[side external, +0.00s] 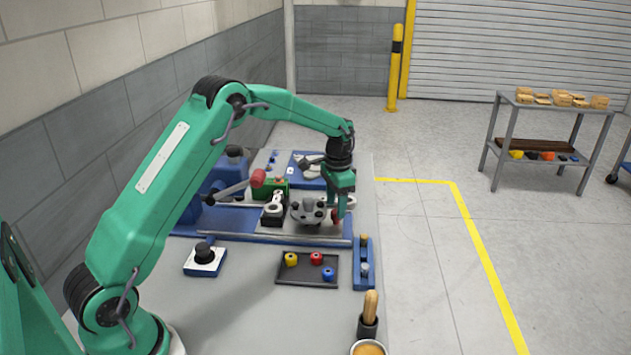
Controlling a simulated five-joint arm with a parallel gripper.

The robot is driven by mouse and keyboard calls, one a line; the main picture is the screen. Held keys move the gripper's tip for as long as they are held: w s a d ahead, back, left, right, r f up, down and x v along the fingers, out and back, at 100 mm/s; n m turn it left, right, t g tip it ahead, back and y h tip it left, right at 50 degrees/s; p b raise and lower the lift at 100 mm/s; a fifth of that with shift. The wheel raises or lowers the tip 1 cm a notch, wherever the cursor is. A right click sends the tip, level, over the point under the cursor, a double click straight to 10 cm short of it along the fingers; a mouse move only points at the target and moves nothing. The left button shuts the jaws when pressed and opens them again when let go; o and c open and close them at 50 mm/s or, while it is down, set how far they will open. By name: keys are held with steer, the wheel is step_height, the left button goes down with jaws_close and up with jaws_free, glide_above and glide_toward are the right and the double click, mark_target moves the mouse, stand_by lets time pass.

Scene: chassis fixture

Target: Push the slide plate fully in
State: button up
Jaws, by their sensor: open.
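A grey rounded part with dark knobs (308,211) sits just left of the fingertips, on a flat grey plate (322,229) in the fixture. I cannot tell for sure which piece is the slide plate, or whether the fingertips touch anything. My wrist hides some of the fixture's right back area.
A red-ended lever (257,179) and a green block (271,188) stand on the fixture left of my gripper. In front are a dark tray (307,268) with coloured knobs, a narrow blue holder (364,265) and a wooden-handled tool (370,305).

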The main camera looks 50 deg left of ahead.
mark_target(307, 199)
steer(key=shift+f, duration=0.95)
jaws_close()
steer(key=shift+s+a, duration=2.7)
steer(key=shift+a, duration=0.1)
jaws_free()
steer(key=shift+d, duration=0.1)
steer(key=shift+r, duration=3.95)
